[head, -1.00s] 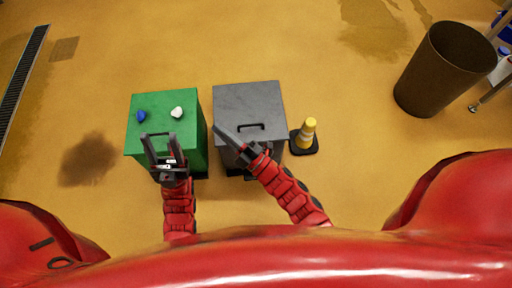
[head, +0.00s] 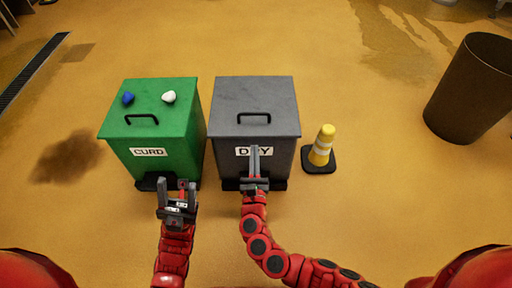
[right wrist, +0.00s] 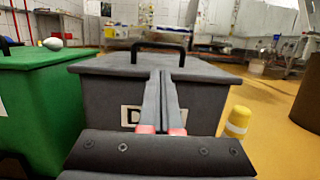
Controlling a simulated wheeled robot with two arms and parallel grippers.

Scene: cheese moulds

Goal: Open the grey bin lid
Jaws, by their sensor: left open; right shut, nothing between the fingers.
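The grey bin (head: 283,153) stands on the floor in the middle of the head view, with a "DRY" label on its front. Its grey lid (head: 252,95) is closed, with a black handle (head: 254,117) near the front edge. My right gripper (head: 254,150) is shut and empty in front of the label. In the right wrist view the shut fingers (right wrist: 160,85) point toward the handle (right wrist: 158,47) and cover part of the label. My left gripper (head: 178,188) is open and empty, low in front of the green bin.
The green bin (head: 185,155), labelled "CURD", stands left of the grey bin, with a blue lump (head: 128,98) and a white lump (head: 169,97) on its lid. A yellow cone (head: 322,146) stands close on the right. A brown barrel (head: 470,92) is far right.

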